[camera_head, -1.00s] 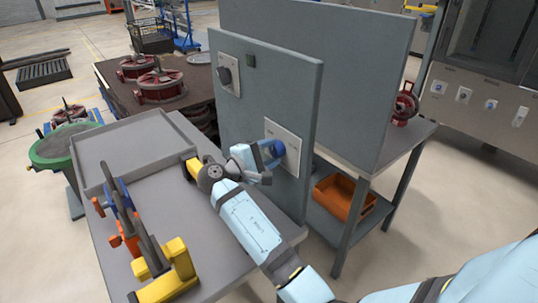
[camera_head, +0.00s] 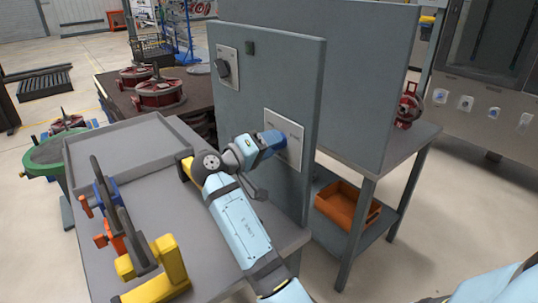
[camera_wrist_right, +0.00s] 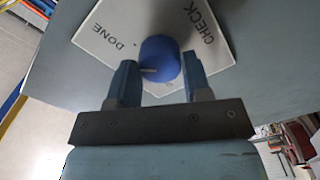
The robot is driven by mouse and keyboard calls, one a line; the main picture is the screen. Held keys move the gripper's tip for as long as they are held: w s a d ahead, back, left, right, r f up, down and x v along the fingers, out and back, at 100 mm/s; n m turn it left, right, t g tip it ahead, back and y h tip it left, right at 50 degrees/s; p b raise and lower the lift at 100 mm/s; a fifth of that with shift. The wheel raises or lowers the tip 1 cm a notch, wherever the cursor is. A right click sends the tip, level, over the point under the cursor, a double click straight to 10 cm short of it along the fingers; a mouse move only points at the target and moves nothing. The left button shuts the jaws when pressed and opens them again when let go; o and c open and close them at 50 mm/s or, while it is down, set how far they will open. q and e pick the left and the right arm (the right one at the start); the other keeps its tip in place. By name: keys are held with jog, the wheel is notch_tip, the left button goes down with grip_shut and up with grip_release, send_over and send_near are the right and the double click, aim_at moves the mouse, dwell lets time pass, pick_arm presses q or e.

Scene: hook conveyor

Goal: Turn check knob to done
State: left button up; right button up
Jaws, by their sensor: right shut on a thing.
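A white plate (camera_head: 293,129) is fixed to the grey upright panel. In the right wrist view the plate (camera_wrist_right: 105,25) reads DONE on the left and CHECK on the right. A round blue knob (camera_wrist_right: 158,60) sits on it. Its short white mark shows on the knob's lower left, beside the left finger, not directly at either word. My right gripper (camera_wrist_right: 160,80) is shut on the knob, one finger on each side. In the head view my right gripper (camera_head: 270,143) reaches the plate from the left and largely covers the knob. My left gripper is not in view.
Another plate with a dark knob (camera_head: 222,68) is higher on the panel (camera_head: 268,85). A grey table (camera_head: 215,225) with yellow, orange and blue holders stands below my right arm. An orange bin (camera_head: 345,200) is on a lower shelf at right.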

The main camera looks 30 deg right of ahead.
pick_arm(q)
jog(key=b, duration=0.3)
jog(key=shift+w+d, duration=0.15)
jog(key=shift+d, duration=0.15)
pick_arm(e)
jog(key=m, duration=0.3)
jog(key=shift+f, duration=0.15)
jog(key=o, duration=0.9)
jog(key=shift+o, duration=0.2)
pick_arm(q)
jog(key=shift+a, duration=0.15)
